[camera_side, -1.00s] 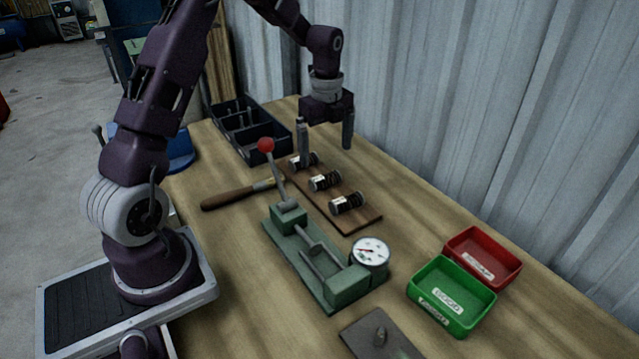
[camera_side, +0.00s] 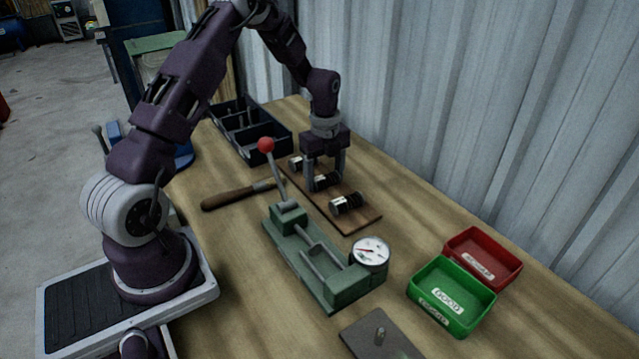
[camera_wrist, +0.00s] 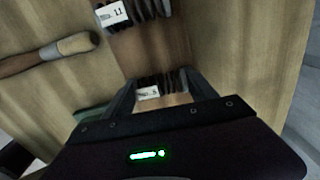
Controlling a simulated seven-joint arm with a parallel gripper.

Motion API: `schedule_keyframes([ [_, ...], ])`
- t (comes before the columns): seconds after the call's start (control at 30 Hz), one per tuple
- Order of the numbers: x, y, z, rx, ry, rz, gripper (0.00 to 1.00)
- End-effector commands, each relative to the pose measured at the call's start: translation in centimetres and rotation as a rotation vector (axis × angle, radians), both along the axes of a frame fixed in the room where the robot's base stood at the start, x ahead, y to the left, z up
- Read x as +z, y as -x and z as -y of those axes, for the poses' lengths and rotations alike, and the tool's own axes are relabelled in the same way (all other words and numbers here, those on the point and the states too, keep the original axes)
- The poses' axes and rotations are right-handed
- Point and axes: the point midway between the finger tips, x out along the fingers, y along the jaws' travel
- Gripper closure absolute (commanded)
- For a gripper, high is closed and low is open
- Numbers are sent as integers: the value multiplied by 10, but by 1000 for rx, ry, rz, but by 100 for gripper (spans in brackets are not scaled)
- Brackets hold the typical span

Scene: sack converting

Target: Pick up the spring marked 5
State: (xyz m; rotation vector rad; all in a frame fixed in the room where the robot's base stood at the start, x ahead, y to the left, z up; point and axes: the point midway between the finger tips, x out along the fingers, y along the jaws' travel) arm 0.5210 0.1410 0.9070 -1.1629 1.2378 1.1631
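Three dark coil springs with white tags lie in a row on a brown wooden board (camera_side: 362,219). My gripper (camera_side: 325,179) is down at the middle spring (camera_side: 323,182), one finger at each end of it. In the wrist view the fingers (camera_wrist: 160,92) meet that spring (camera_wrist: 165,82) at both ends, with no clear gap. Its tag (camera_wrist: 148,92) is too small to read surely. The far spring (camera_side: 296,163) has a tag reading 11 in the wrist view (camera_wrist: 113,14). The near spring (camera_side: 347,204) lies free; its tag is not readable.
A green press with a red-knobbed lever (camera_side: 265,144) and dial (camera_side: 370,251) stands close in front of the board. A wooden-handled tool (camera_side: 229,198) lies left. A dark divided bin (camera_side: 262,148) stands behind. Green (camera_side: 451,313) and red trays (camera_side: 499,270) are at right.

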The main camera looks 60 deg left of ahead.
Motion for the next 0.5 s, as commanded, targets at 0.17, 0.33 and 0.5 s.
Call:
schedule_keyframes([
  [0.17, 0, 0, 0, 0, 0, 0, 82],
  [0.33, 0, 0, 0, 0, 0, 0, 90],
  [0.5, 0, 0, 0, 0, 0, 0, 90],
])
